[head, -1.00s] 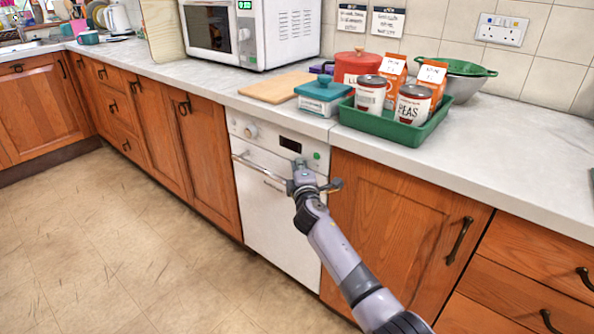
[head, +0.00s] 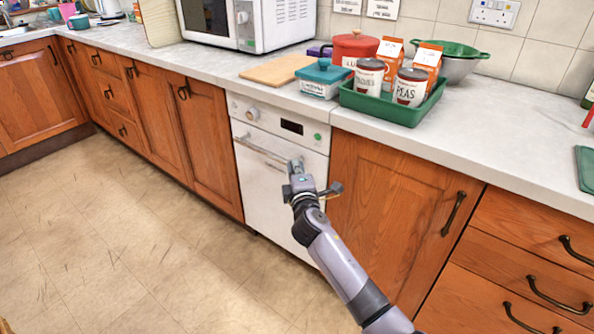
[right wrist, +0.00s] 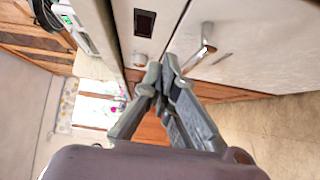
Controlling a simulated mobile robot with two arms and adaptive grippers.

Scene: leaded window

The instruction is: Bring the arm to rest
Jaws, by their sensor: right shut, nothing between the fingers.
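My right arm reaches in from the bottom right of the head view. Its gripper (head: 295,164) is in front of the white dishwasher (head: 265,196), near the right end of the door handle (head: 262,153). In the right wrist view the two fingertips (right wrist: 161,68) are together with nothing between them. The handle (right wrist: 205,48) shows there to the right of the fingertips, apart from them in the picture. The dishwasher door looks shut. My left gripper is not in view.
The worktop (head: 480,132) runs above the dishwasher. A green tray (head: 385,109) with cans and cartons, a teal-lidded dish (head: 322,80) and a wooden board (head: 277,70) stand on it. Wooden cupboards flank the dishwasher. The floor (head: 150,235) at left is clear.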

